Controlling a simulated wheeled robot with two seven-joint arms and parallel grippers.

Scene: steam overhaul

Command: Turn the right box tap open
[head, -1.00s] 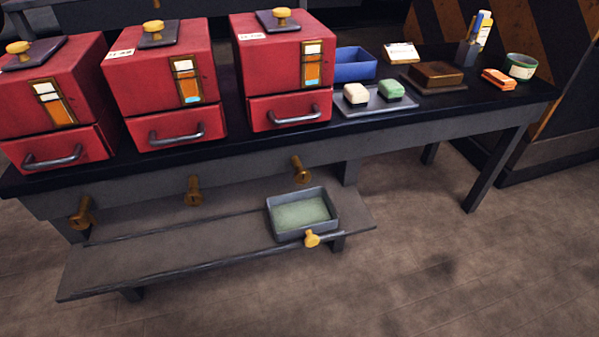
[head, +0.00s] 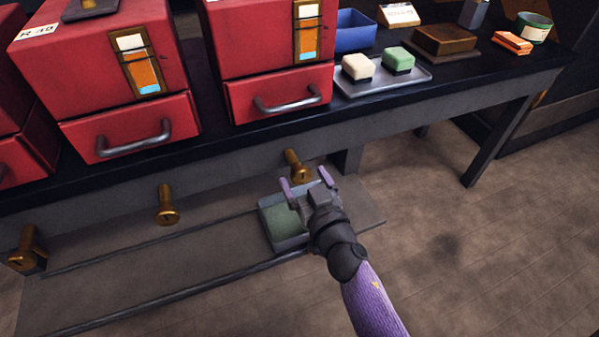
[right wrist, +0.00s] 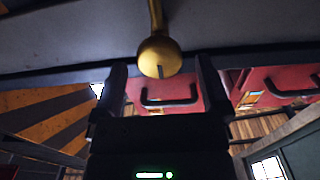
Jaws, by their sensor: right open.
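The right box tap (head: 295,166) is a brass tap on the table's front rail, below the right red box (head: 268,52). My right gripper (head: 305,180) is open and empty, just in front of this tap in the head view. In the right wrist view the round brass end of the tap (right wrist: 158,57), with a slot in it, shows between the tips of my two fingers. I cannot tell whether they touch it. My left gripper is not in view.
A grey tray (head: 266,230) with a green bottom sits on the low shelf (head: 130,280), partly hidden behind my right gripper. Two other brass taps (head: 168,205) (head: 27,250) stick out further left. A table leg stands right of the tap; the floor at right is clear.

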